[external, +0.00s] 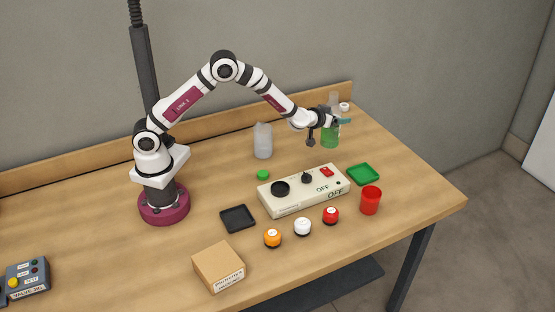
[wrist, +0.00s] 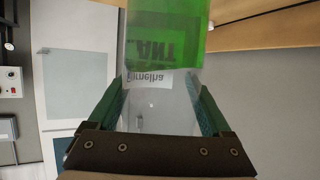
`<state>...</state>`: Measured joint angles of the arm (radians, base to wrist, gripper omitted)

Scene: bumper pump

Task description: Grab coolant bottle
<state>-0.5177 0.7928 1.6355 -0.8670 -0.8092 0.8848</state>
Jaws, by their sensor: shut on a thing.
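The coolant bottle (external: 330,137) is clear with green liquid and stands at the back right of the table. In the wrist view its green label or liquid (wrist: 170,38) fills the top middle, with part of the word "ANT" readable. My gripper (external: 338,122) is at the bottle's upper part, reaching in from the left. In the wrist view my gripper (wrist: 160,105) has its two green fingers on either side of the clear part of the bottle, shut on it. Whether the bottle's base touches the table is hard to tell.
A grey-white bottle (external: 263,142) stands left of the coolant bottle. In front are a control box (external: 303,191) marked OFF, a green tray (external: 363,174), a red cup (external: 371,201), a black tray (external: 237,218), several coloured knobs (external: 303,227) and a cardboard box (external: 219,266).

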